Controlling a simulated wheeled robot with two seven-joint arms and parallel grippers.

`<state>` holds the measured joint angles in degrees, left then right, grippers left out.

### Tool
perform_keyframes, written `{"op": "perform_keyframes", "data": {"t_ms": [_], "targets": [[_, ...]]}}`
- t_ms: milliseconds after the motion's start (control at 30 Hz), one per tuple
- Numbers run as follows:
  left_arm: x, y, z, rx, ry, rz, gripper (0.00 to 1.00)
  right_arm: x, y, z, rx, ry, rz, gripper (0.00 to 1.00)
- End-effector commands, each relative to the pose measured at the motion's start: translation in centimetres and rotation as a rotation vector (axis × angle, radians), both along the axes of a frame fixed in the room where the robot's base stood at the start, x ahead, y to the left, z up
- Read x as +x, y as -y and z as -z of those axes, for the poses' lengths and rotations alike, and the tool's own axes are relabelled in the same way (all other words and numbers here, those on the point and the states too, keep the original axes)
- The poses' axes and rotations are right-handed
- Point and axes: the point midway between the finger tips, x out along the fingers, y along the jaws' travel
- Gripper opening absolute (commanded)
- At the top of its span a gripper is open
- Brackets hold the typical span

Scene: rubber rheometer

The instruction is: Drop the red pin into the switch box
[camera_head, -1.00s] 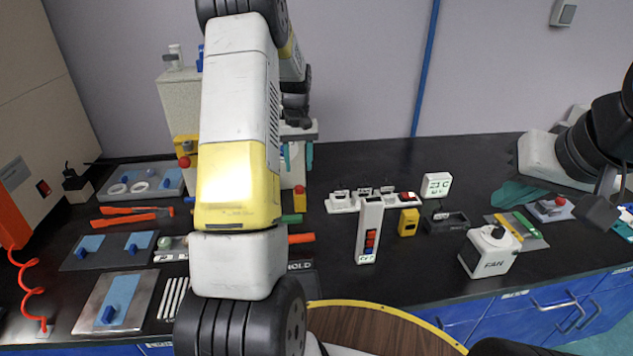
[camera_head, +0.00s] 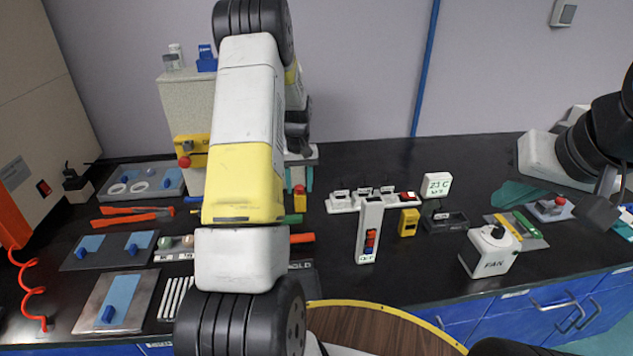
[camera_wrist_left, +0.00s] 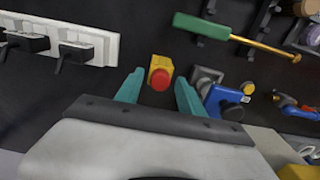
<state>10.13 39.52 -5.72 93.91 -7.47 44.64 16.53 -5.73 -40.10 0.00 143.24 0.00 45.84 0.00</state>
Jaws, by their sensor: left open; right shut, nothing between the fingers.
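My left gripper (camera_wrist_left: 158,90) is open, its teal fingertips on either side of a small yellow block with a round red top (camera_wrist_left: 160,78), and not visibly gripping it. That block also shows in the head view (camera_head: 299,199), just below the left gripper (camera_head: 298,178). I cannot tell whether its red part is the red pin. A tall white box with red and blue switches (camera_head: 369,228) stands right of it and may be the switch box. My right gripper (camera_head: 522,152) is at the right, empty; its fingers are hard to make out.
A row of white units (camera_head: 342,202) stands behind the switch box. A yellow device (camera_head: 408,222) and a white FAN box (camera_head: 490,250) are farther right. A green-handled screwdriver (camera_wrist_left: 205,27) and a blue clamp-like part (camera_wrist_left: 222,98) lie near the left gripper.

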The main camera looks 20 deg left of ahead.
Motion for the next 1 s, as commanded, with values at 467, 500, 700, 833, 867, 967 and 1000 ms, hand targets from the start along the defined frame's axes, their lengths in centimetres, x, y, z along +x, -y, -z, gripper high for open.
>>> {"op": "perform_keyframes", "data": {"t_ms": [467,500,700,833,867,967,1000], "targets": [[0.0,0.0,-0.1,0.0,0.0,0.0,0.0,0.0,0.0,0.0,0.0,0.0,0.0,0.0],[0.0,0.0,-0.2,0.0,0.001,0.0,0.0,0.0,0.0,0.0,0.0,0.0,0.0,0.0],[0.0,0.0,-1.4,0.0,0.001,0.0,0.0,0.0,0.0,0.0,0.0,0.0,0.0,0.0],[0.0,0.0,-2.3,0.0,0.001,0.0,0.0,0.0,0.0,0.0,0.0,0.0,0.0,0.0],[0.0,0.0,-2.5,0.0,0.001,0.0,0.0,0.0,0.0,0.0,0.0,0.0,0.0,0.0],[0.0,0.0,-3.3,0.001,0.002,0.0,0.0,0.0,0.0,0.0,0.0,0.0,0.0,0.0],[0.0,0.0,-3.5,0.001,0.002,0.0,0.0,0.0,0.0,0.0,0.0,0.0,0.0,0.0]]}}
